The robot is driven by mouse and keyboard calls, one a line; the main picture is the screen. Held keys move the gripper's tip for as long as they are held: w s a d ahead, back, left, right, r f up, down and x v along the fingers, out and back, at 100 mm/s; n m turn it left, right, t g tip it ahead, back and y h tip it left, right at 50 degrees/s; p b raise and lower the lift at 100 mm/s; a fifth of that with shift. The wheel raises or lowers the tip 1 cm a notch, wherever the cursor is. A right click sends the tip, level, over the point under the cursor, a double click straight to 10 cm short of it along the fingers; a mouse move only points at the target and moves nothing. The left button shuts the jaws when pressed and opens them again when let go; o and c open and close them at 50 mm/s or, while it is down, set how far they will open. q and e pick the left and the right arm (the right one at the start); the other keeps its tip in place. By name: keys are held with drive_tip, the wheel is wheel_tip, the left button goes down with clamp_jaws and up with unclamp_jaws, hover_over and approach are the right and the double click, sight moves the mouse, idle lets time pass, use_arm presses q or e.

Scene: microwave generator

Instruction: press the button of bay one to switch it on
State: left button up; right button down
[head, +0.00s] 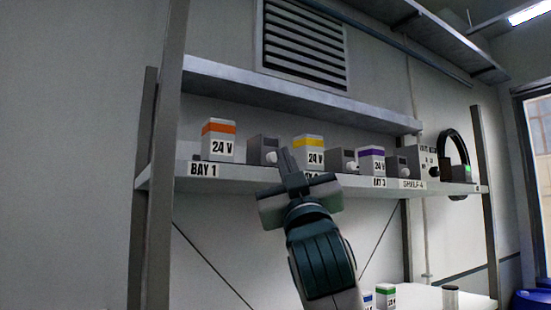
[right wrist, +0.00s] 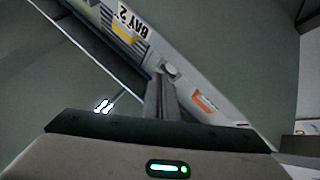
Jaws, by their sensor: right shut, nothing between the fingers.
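The BAY 1 label (head: 203,169) is on the shelf edge at left, below a white 24 V box with an orange band (head: 218,141). To that box's right is a grey box (head: 262,147) with a round white button (head: 271,157). My right gripper (head: 286,152) is shut and empty, its fingertips just right of that button in the head view. In the right wrist view my shut fingers (right wrist: 160,90) point at the shelf edge, close to a white button (right wrist: 170,69). Whether they touch it I cannot tell. My left gripper is not in view.
The shelf (head: 235,181) also holds a yellow-banded box (head: 309,151), a purple-banded box (head: 371,161), more grey button boxes and a black headset (head: 458,148). An upper shelf (head: 290,98) runs above. The BAY 2 label (right wrist: 133,21) shows upside down in the right wrist view.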

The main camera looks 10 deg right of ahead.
drive_tip(key=shift+w+a, duration=0.35)
drive_tip(key=shift+w, duration=0.45)
idle(1.1)
drive_tip(key=shift+s+d, duration=0.1)
drive_tip(key=shift+s, duration=0.05)
drive_tip(key=shift+s+d, duration=0.25)
drive_tip(key=shift+s, duration=0.4)
drive_tip(key=s+d+b, duration=0.2)
drive_tip(key=s, duration=0.3)
drive_tip(key=shift+s+d, duration=0.15)
drive_tip(key=shift+s, duration=0.2)
idle(0.4)
drive_tip(key=shift+d, duration=0.1)
idle(1.2)
